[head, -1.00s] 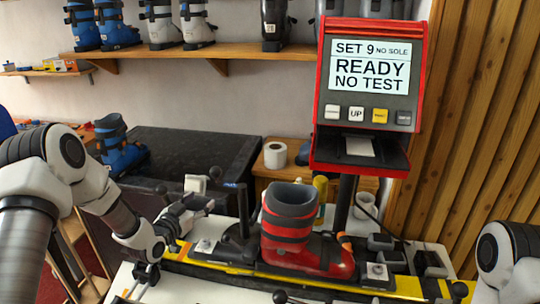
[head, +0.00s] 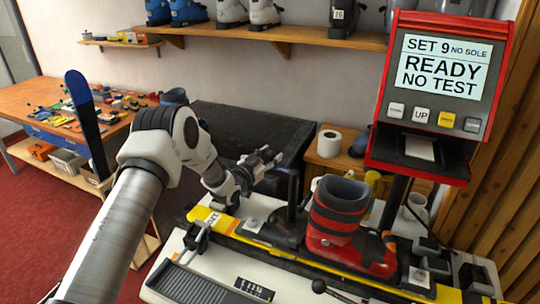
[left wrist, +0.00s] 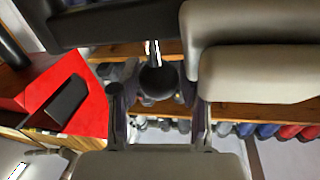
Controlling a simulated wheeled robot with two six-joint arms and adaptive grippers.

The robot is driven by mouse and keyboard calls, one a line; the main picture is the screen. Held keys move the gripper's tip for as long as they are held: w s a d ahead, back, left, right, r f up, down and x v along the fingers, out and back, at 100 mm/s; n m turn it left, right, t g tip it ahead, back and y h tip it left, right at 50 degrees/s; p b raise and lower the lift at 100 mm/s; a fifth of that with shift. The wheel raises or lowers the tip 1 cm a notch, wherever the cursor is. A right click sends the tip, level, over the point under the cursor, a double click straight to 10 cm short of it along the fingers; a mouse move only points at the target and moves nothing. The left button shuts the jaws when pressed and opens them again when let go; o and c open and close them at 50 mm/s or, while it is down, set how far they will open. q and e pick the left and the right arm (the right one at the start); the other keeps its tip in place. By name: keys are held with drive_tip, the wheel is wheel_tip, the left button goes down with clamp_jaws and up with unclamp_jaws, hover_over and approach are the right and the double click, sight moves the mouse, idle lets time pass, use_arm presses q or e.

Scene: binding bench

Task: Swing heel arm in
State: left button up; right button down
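The red and grey ski boot (head: 335,215) stands upright on the tester bed (head: 375,283). A dark post (head: 292,195) rises behind its heel. My left gripper (head: 268,162) is left of the post, above the heel end of the bed. In the left wrist view its two dark fingers (left wrist: 157,105) are apart, with a black ball knob (left wrist: 158,82) on a metal rod between them. I see space beside the knob, so the fingers do not look closed on it. Which part the rod joins is hidden. My right gripper is out of view.
The red console (head: 436,90) reads READY, NO TEST. A second ball-ended lever (head: 320,286) lies at the bed's front. A dark bench (head: 250,130) and a paper roll (head: 328,143) stand behind. A wooden tool table (head: 60,110) is at left.

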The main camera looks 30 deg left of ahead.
sight(270, 159)
use_arm(q)
clamp_jaws()
drive_tip(key=shift+s+d+f+n+y+b, duration=0.15)
drive_tip(key=shift+s+n+y+b, duration=0.3)
drive_tip(key=shift+y, duration=0.35)
drive_tip(key=shift+s+d+n+y+b, duration=0.1)
drive_tip(key=shift+s+n+y+b, duration=0.1)
drive_tip(key=shift+n+y+b, duration=0.5)
drive_tip(key=n+y, duration=0.1)
drive_tip(key=s+n+y+b, duration=0.1)
drive_tip(key=y, duration=0.1)
drive_tip(key=shift+s+d+y+b, duration=0.3)
drive_tip(key=shift+d, duration=0.05)
drive_tip(key=n+y, duration=0.1)
drive_tip(key=s+n+g+y+b, duration=0.1)
drive_tip(key=y, duration=0.1)
drive_tip(key=shift+s+d+y+b, duration=0.2)
drive_tip(key=shift+d+y+b, duration=0.1)
drive_tip(key=shift+d, duration=0.1)
drive_tip(key=shift+s+d+n+g+y+b, duration=0.25)
drive_tip(key=shift+s+n+g+y, duration=0.1)
drive_tip(key=shift+n+g+y, duration=0.35)
drive_tip(key=shift+s+d+n+g+y+b, duration=0.25)
drive_tip(key=shift+n+g+y, duration=0.35)
drive_tip(key=shift+y, duration=0.3)
drive_tip(key=shift+s, duration=0.1)
